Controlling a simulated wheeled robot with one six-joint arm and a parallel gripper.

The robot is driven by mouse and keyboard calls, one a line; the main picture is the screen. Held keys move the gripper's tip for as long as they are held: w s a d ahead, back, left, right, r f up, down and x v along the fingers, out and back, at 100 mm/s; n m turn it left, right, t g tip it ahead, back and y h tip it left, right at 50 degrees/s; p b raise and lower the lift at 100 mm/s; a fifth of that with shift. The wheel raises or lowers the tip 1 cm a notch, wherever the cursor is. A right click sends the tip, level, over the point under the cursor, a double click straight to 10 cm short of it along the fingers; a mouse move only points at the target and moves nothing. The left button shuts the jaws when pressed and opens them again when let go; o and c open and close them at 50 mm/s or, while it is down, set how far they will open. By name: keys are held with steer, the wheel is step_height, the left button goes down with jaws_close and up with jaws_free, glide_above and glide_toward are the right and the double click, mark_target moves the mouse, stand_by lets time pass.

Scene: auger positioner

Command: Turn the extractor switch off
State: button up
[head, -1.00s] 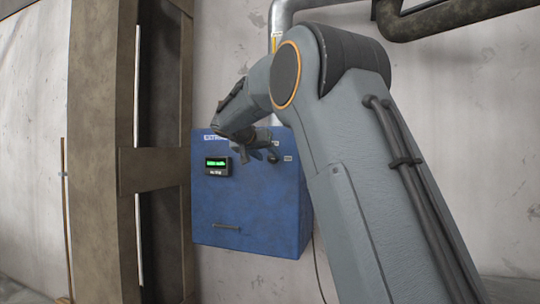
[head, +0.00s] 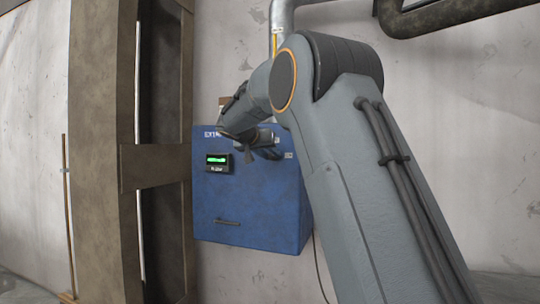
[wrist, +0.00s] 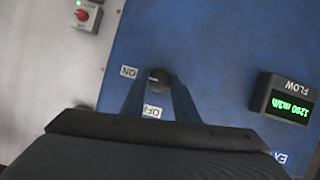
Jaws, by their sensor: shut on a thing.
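The extractor box is a blue cabinet (head: 245,205) on the wall in the head view. Its switch is a dark round knob (wrist: 160,77) in the wrist view, with an ON label (wrist: 128,72) and an OFF label (wrist: 152,112) beside it. A small pale mark seems to show on the knob's left side, toward ON. My gripper (wrist: 160,88) is shut on the knob, one finger on each side. In the head view my gripper (head: 268,152) is at the box's upper right and hides the knob.
A flow display (wrist: 290,99) with green digits, apparently 1200 m3/h, is on the box's face. A handle (head: 227,222) is low on the box. A thick post (head: 100,150) stands left.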

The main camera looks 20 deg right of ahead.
steer(key=shift+d+f, duration=0.1)
steer(key=shift+f, duration=0.05)
steer(key=n+b, duration=0.1)
steer(key=n+g+h+b, duration=0.1)
steer(key=b, duration=0.1)
steer(key=shift+w+f+n+h, duration=0.15)
steer(key=shift+n+h, duration=0.15)
steer(key=n+h+b, duration=0.1)
steer(key=n+b, duration=0.2)
steer(key=shift+g+h, duration=0.4)
steer(key=n+h+b, duration=0.2)
steer(key=n, duration=0.2)
steer(key=shift+f+n+b, duration=0.1)
steer(key=shift+n+b, duration=0.3)
steer(key=n+h+b, duration=0.1)
steer(key=n, duration=0.2)
steer(key=shift+t+h+b, duration=0.3)
steer(key=shift+b, duration=0.05)
steer(key=shift+n, duration=0.3)
steer(key=shift+r, duration=0.2)
